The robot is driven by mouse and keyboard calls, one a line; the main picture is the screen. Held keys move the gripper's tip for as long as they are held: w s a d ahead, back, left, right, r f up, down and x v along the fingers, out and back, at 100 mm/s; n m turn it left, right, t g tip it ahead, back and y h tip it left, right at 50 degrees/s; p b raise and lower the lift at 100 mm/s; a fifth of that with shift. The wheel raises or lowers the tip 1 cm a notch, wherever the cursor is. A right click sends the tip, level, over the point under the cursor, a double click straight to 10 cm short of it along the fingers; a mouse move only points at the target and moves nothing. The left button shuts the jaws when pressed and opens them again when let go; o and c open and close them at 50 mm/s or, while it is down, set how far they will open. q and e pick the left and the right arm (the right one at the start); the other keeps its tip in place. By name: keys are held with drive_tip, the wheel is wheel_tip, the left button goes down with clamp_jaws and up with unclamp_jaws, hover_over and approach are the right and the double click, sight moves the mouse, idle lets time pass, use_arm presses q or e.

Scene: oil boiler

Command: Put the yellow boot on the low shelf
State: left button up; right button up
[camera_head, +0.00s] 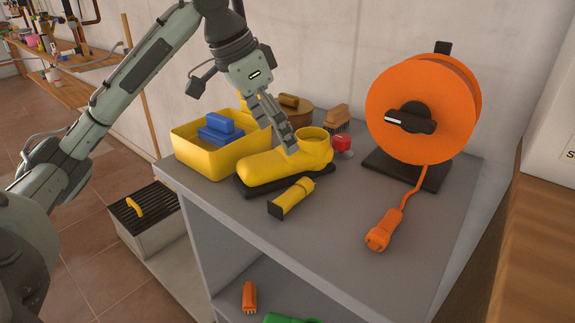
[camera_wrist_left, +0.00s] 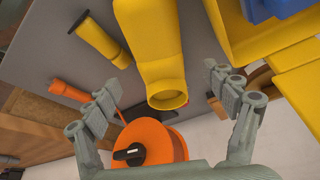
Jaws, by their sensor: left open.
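The yellow boot (camera_head: 268,168) stands on its black sole on the grey cabinet top, toe to the left and round opening up at the right. In the left wrist view the boot (camera_wrist_left: 150,50) shows its opening between my fingers. My left gripper (camera_head: 284,130) is open just above and behind the boot's opening end; contact cannot be told. Its spread fingers show in the left wrist view (camera_wrist_left: 165,92), with nothing held. The low shelf (camera_head: 283,293) is under the cabinet top, partly out of frame. My right gripper is not in view.
A yellow bin (camera_head: 205,160) with blue items stands left of the boot. A yellow flashlight (camera_head: 291,198) lies in front. The low shelf holds an orange brush (camera_head: 249,297) and a green item (camera_head: 290,319).

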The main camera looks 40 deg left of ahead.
sight(283, 153)
use_arm(q)
drive_tip(key=x, duration=0.4)
drive_tip(key=shift+d+f+b, duration=0.1)
drive_tip(key=shift+f+b, duration=0.25)
drive_tip(key=shift+f, duration=0.05)
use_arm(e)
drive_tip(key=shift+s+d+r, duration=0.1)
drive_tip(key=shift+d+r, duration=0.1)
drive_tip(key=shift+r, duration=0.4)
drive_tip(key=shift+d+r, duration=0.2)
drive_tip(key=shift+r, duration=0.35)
use_arm(q)
drive_tip(key=shift+c, duration=0.2)
drive_tip(key=c, duration=1.6)
drive_tip(key=shift+o, duration=0.2)
drive_tip(key=shift+w+r, duration=0.1)
drive_tip(key=shift+r, duration=0.25)
wheel_tip(283, 153, up, 8)
drive_tip(key=shift+r+p, duration=0.25)
drive_tip(key=shift+p, duration=0.9)
drive_tip(key=shift+r, duration=0.45)
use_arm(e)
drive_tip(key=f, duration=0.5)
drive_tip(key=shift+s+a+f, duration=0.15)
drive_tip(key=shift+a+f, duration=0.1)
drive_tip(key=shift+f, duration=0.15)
